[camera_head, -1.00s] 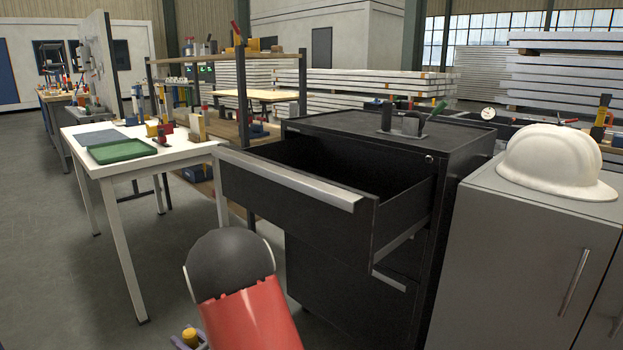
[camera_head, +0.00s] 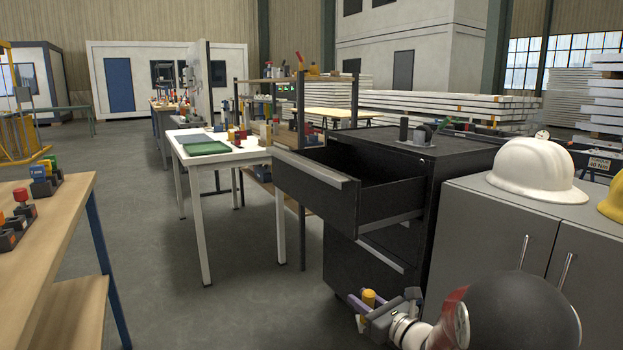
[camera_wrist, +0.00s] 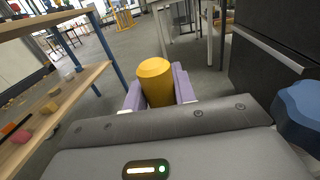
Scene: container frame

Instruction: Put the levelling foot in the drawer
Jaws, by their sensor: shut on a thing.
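My gripper (camera_head: 385,310) is low in front of the black cabinet, at the bottom of the head view. It is shut on a yellow cylindrical piece (camera_head: 369,298), which I take to be the levelling foot. In the wrist view the piece (camera_wrist: 155,82) stands between the two pale purple fingers; its lower part is hidden. The top drawer (camera_head: 316,190) of the black cabinet (camera_head: 452,155) is pulled open. Its dark inside shows only in part, and I see nothing in it. The gripper is below the drawer and apart from it.
A grey cabinet (camera_head: 495,222) with a white hard hat (camera_head: 537,170) stands right of the drawer. A white table (camera_head: 220,155) with a green tray (camera_head: 207,148) is behind left. A wooden bench (camera_head: 45,230) is at the left. Grey floor is clear between them.

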